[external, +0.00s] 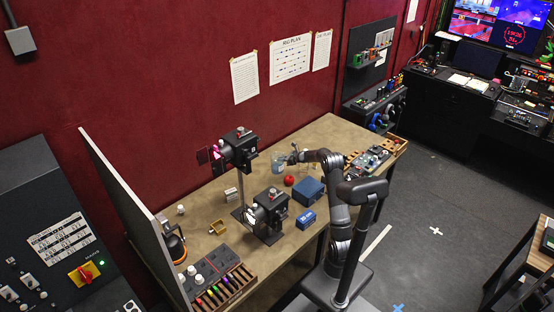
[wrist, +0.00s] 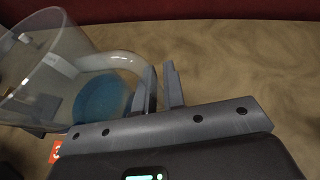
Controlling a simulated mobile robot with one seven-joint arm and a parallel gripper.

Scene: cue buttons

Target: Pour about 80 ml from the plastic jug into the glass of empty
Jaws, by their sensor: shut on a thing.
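The clear plastic jug (wrist: 62,70) fills the left of the wrist view. Its mouth is toward the upper left, and a round blue area, liquid or base, shows at its lower right end. My gripper (wrist: 160,90) is shut on the jug's handle (wrist: 128,62). In the external view the small pale-blue jug (external: 279,162) is at the left of my gripper (external: 294,156), over the far part of the table. I cannot tell whether the jug touches the table. I cannot make out the glass for certain in either view.
The brown table (external: 205,200) holds a red ball (external: 288,181), a blue case (external: 308,190), a blue box (external: 306,219) and two black lamps, one on a stand (external: 238,150) and one lower (external: 267,215). A tray of small parts (external: 370,160) lies at the right.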

